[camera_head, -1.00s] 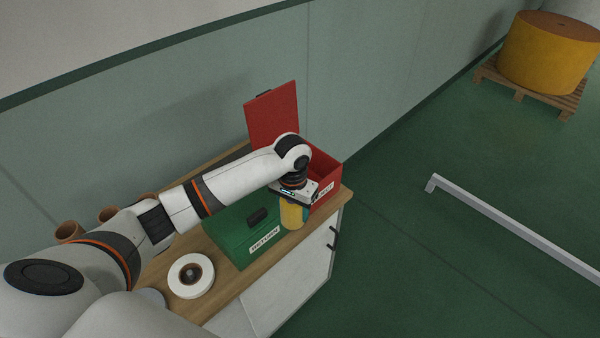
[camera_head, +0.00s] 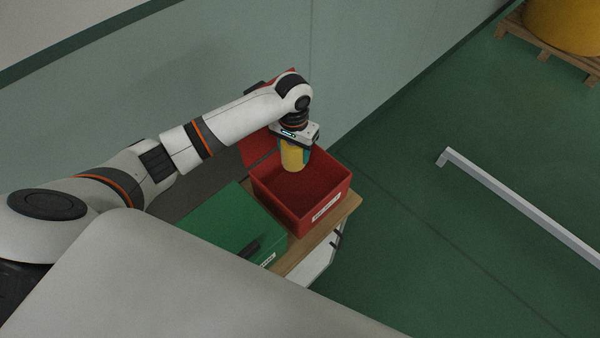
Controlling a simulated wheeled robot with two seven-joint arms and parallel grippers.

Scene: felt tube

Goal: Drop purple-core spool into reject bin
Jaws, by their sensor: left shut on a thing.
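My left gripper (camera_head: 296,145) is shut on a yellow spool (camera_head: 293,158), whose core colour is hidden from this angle. The spool hangs upright over the back part of the open red bin (camera_head: 335,195), at about rim height; I cannot tell how far above its floor. The bin has a white label on its front, too small to read here. Its red lid (camera_head: 258,148) stands raised behind it, partly hidden by my arm. The visible floor of the bin looks empty. My right gripper is not in view.
A closed green box (camera_head: 235,222) with a black handle stands left of the red bin on the wooden cabinet top (camera_head: 300,250). A grey-green wall runs behind. A pale rail (camera_head: 520,205) and a pallet (camera_head: 545,45) with a yellow roll stand on the floor at right.

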